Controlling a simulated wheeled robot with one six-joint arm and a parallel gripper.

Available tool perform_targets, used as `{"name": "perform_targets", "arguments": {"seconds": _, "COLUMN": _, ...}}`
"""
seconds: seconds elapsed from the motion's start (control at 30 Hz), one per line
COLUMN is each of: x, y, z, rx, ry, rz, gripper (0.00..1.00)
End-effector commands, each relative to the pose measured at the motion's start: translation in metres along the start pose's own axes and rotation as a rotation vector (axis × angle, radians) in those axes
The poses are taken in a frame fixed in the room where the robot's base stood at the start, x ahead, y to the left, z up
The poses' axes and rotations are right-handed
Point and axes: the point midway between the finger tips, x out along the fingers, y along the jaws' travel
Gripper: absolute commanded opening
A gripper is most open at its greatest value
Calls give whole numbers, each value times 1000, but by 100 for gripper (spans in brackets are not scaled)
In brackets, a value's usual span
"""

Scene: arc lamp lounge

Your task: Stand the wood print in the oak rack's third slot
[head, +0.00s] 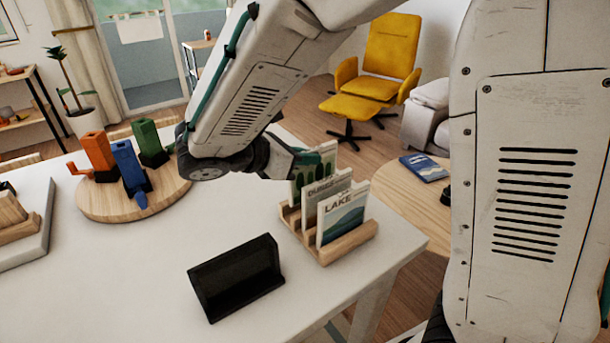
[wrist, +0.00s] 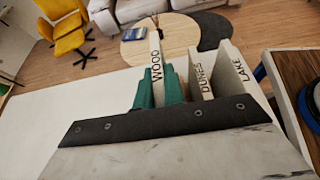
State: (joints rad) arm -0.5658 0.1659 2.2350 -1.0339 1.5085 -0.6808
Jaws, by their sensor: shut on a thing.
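The wood print (wrist: 156,62), a thin upright panel with WOOD on its edge, is between the teal fingers of my gripper (wrist: 160,88) in the wrist view. In the head view the wood print (head: 327,158) shows a green face behind the other prints, and my gripper (head: 303,162) is at its upper left. The oak rack (head: 347,245) stands near the table's right edge. It holds the DUNES print (head: 321,190) and, in front, the LAKE print (head: 343,219). The wood print's lower edge is hidden, so I cannot tell whether it rests in a slot.
A black angled stand (head: 236,279) sits on the white table (head: 130,280) in front of the rack. A round wooden board (head: 100,207) with orange, blue and green pieces is at left. A lower round table (head: 400,205) with a blue booklet is beyond the right edge.

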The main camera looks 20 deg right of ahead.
Motion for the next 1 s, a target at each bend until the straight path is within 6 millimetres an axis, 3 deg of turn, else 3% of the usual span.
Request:
{"name": "perform_targets", "arguments": {"seconds": 0.3, "x": 13, "y": 0, "z": -34, "rx": -5, "ry": -1, "rz": 1, "gripper": 0}}
{"name": "perform_targets", "arguments": {"seconds": 0.67, "x": 15, "y": 0, "z": -38, "rx": -2, "ry": 0, "rz": 2, "gripper": 0}}
{"name": "perform_targets", "arguments": {"seconds": 0.7, "x": 15, "y": 0, "z": -39, "rx": -1, "ry": 0, "rz": 2, "gripper": 16}}
{"name": "perform_targets", "arguments": {"seconds": 0.77, "x": 15, "y": 0, "z": -39, "rx": -1, "ry": 0, "rz": 2, "gripper": 32}}
{"name": "perform_targets", "arguments": {"seconds": 1.0, "x": 15, "y": 0, "z": -38, "rx": -1, "ry": 0, "rz": 2, "gripper": 32}}
